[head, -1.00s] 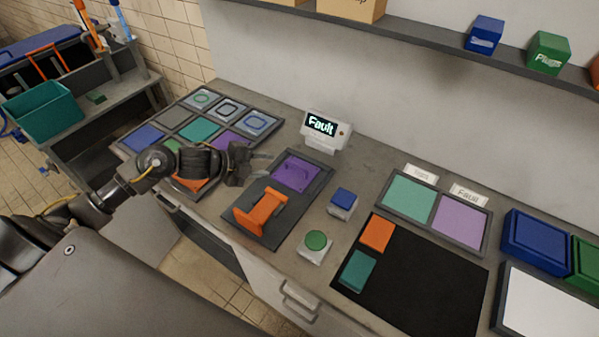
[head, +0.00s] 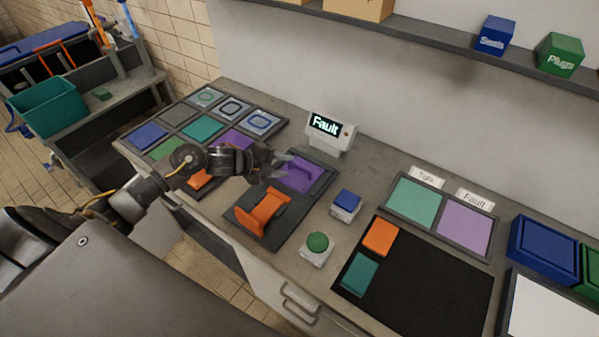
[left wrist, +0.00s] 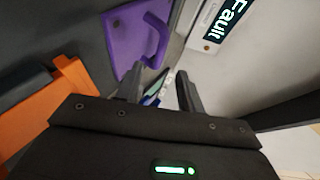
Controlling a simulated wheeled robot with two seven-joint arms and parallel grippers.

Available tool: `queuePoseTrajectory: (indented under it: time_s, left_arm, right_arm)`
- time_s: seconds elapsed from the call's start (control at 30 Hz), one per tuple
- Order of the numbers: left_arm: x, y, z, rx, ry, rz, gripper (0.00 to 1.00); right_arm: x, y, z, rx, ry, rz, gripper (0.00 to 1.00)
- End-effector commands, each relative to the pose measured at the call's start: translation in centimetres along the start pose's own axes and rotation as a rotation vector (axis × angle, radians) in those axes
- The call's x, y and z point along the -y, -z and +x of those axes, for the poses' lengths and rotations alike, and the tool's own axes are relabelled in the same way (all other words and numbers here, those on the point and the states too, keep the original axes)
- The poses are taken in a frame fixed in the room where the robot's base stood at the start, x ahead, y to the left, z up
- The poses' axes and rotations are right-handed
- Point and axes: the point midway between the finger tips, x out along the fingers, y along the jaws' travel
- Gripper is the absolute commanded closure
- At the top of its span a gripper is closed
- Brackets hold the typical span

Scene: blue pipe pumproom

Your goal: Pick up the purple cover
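The purple cover (head: 303,174), a flat plate with a raised handle, lies at the back of a dark board (head: 250,226) on the counter. In the left wrist view the purple cover (left wrist: 128,38) is at the upper left, its handle close to the fingertips. My left gripper (head: 284,169) is beside the cover's left edge in the head view. Its two fingers (left wrist: 158,88) stand apart with nothing held between them. Whether a finger touches the cover cannot be told. My right gripper is not in view.
An orange bracket-like part (head: 263,213) stands on the same board, in front of the cover. A display reading "Fault" (head: 330,130) stands behind it. A blue button (head: 346,202) and a green button (head: 317,243) are to the right. A tray of coloured squares (head: 203,128) lies left.

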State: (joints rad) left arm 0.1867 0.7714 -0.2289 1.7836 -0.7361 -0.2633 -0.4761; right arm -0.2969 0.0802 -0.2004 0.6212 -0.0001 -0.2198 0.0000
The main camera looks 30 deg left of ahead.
Motion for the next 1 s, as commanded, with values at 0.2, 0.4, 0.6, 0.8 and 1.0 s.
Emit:
queuePoseTrajectory:
  time_s: [0.2, 0.4, 0.6, 0.8, 1.0]
  left_arm:
    - [0.2, -0.3, 2.6, -0.002, 0.0, -0.005, 0.62]
    - [0.0, -0.4, 4.8, -0.001, 0.001, -0.002, 0.62]
    - [-0.2, -0.5, 5.0, -0.001, 0.0, 0.0, 0.62]
    - [-0.2, -0.4, 5.0, -0.001, 0.0, 0.0, 0.8]
    - [-0.2, -0.4, 5.0, -0.001, 0.0, 0.0, 1.0]
  right_arm:
    - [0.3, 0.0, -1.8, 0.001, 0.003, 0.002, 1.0]
    - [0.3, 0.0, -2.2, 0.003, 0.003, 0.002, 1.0]
    - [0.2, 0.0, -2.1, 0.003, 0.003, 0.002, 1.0]
    - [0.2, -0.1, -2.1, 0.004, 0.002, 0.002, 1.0]
    - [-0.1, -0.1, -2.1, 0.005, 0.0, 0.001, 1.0]
